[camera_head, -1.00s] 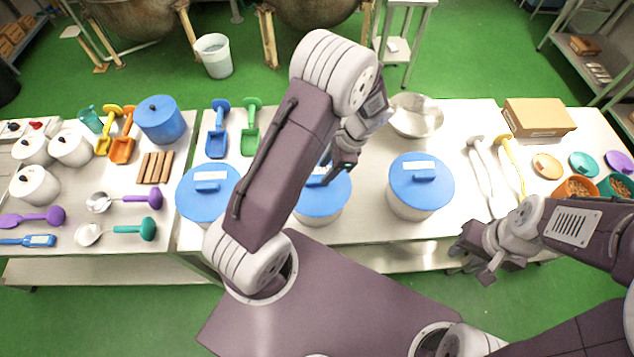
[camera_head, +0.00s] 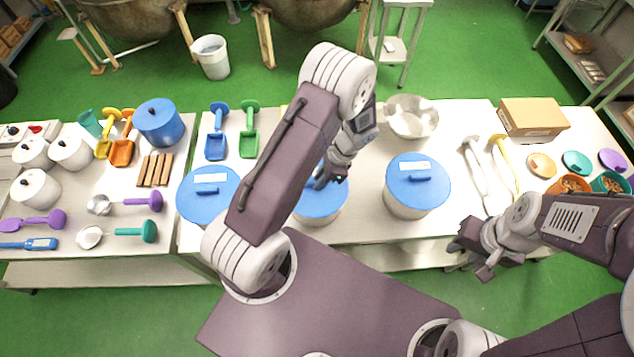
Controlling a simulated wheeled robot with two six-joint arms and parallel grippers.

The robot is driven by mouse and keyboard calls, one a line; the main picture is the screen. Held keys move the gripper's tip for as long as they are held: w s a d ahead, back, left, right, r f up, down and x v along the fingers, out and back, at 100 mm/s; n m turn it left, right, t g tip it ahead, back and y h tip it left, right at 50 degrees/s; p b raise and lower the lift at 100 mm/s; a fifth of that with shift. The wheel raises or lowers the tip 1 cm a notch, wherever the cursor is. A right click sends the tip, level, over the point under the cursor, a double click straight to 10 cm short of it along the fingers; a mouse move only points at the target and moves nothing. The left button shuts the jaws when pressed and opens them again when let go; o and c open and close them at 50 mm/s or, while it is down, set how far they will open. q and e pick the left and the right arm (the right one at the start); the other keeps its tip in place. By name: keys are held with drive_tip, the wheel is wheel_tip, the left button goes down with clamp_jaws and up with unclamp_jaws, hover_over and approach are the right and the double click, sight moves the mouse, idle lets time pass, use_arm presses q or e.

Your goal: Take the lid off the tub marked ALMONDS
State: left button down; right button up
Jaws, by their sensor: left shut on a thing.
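Three white tubs with blue lids stand along the front of the table. The left tub's lid (camera_head: 205,195) and the right tub's lid (camera_head: 418,182) are on, each with a white label too small to read. The middle tub's lid (camera_head: 320,206) is partly hidden behind my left arm, and its label is covered. My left gripper (camera_head: 326,182) is at the middle lid's handle, shut on it; the fingertips are mostly hidden by the wrist. The lid appears seated on the tub. My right gripper (camera_head: 470,250) hangs beyond the table's front edge, away from the tubs; its finger gap is unclear.
A steel bowl (camera_head: 411,116) stands behind the tubs, with a cardboard box (camera_head: 533,117) at back right. White and yellow tools (camera_head: 505,165) lie right of the right tub. Blue and green scoops (camera_head: 216,145) lie behind the left tub.

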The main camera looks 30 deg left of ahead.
use_arm(q)
drive_tip(key=shift+w+r, duration=0.1)
drive_tip(key=shift+r, duration=0.45)
drive_tip(key=r+b, duration=0.1)
drive_tip(key=r, duration=0.2)
drive_tip(key=shift+w+a+b, duration=0.1)
drive_tip(key=shift+a+b, duration=0.1)
drive_tip(key=shift+b, duration=0.15)
drive_tip(key=w+a+r+p, duration=0.1)
drive_tip(key=w+a+r, duration=0.1)
drive_tip(key=a+r, duration=0.8)
drive_tip(key=shift+a, duration=0.5)
drive_tip(key=shift+w, duration=0.1)
drive_tip(key=shift+f, duration=0.1)
